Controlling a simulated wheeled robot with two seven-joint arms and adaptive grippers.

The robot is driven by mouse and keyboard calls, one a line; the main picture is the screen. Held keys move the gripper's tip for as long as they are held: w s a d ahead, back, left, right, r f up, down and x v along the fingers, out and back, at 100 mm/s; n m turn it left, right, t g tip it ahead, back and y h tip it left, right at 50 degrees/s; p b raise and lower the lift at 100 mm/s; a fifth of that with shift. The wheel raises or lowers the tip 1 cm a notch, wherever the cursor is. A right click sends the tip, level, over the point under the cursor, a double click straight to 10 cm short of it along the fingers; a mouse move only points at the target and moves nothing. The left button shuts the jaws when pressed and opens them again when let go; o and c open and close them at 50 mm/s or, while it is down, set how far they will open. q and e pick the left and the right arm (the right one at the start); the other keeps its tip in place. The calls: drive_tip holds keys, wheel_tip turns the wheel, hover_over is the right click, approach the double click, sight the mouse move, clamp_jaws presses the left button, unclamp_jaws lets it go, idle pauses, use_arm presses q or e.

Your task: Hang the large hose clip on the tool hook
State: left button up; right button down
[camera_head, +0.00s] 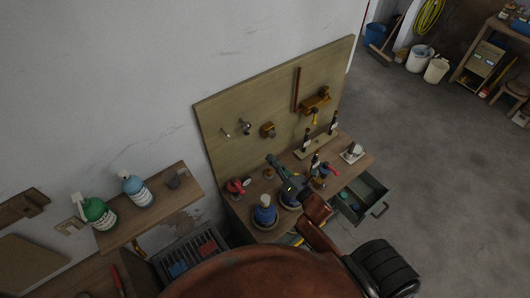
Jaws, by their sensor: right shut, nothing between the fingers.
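My right gripper (270,157) is shut and empty. It is over the workbench, in front of the lower part of the wooden pegboard (290,84). Two small metal fittings stick out of the board's left part: a left one (226,133) and a right one (244,127). One may be the tool hook, but they are too small to tell. I cannot pick out the large hose clip with certainty. My left gripper is not in view.
Two blue-toned demijohns, a near one (264,215) and one partly behind my right arm (289,197), stand on the bench (235,204). A red item (237,186) sits left. Dark bottles (306,140) stand right. A green drawer (364,199) is open.

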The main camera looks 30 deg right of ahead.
drive_tip(key=shift+s+d, duration=0.1)
drive_tip(key=shift+s, duration=0.45)
